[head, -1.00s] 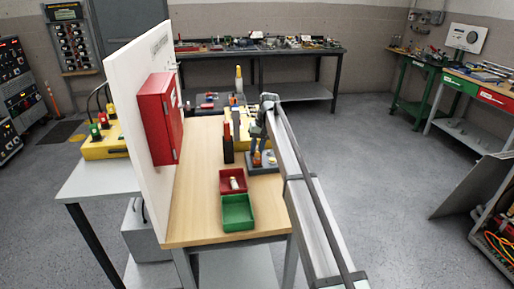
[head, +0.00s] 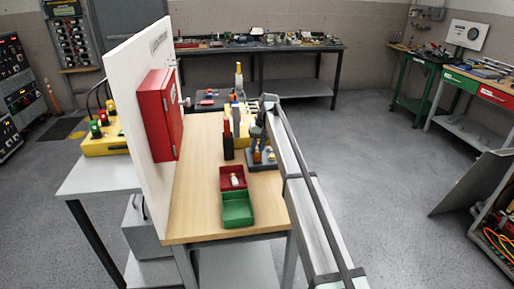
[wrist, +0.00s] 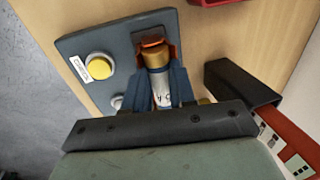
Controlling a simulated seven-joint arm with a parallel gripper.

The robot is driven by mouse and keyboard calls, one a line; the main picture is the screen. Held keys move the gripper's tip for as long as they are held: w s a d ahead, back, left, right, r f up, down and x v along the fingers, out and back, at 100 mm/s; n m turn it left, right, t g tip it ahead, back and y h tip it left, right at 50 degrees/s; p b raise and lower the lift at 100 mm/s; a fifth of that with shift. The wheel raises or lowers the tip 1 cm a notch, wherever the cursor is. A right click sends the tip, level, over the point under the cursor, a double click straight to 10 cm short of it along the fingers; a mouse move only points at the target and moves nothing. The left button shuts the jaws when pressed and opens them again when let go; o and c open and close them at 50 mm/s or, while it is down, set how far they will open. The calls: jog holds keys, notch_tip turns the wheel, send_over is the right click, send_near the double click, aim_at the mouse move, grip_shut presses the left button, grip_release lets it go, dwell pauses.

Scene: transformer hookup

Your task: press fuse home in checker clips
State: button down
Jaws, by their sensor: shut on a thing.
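The checker (wrist: 107,45) is a dark grey block with a yellow button and a CHECK label. It sits on the wooden bench and also shows in the head view (head: 270,165). My gripper (wrist: 160,80) is over it, its blue-grey fingers shut on a fuse (wrist: 158,60) with a brass-coloured cap and a white printed body. The fuse's capped end is at an orange-copper clip (wrist: 152,41) on the checker. Whether it is fully seated there I cannot tell. The other end of the fuse and the other clip are hidden by my gripper, which is small in the head view (head: 259,147).
A red tray (head: 224,187) with a pale fuse-like piece in it and a green tray (head: 238,211) stand in front. A tall black, red-topped object (head: 228,142) stands left of the checker. A white panel with a red box (head: 160,115) bounds the left side.

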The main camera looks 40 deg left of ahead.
jog(key=shift+f, duration=0.35)
jog(key=c, duration=0.8)
grip_release()
jog(key=shift+c, duration=0.2)
jog(key=shift+r, duration=0.15)
jog(key=shift+s+a+v, duration=0.1)
jog(key=shift+v, duration=0.7)
jog(key=shift+s+a+v, duration=0.15)
jog(key=shift+v, duration=0.6)
jog(key=shift+s+a+v, duration=0.1)
jog(key=shift+v, duration=0.7)
jog(key=shift+r, duration=0.15)
jog(key=v, duration=1.3)
jog(key=shift+r, duration=0.35)
jog(key=shift+d+f, duration=0.1)
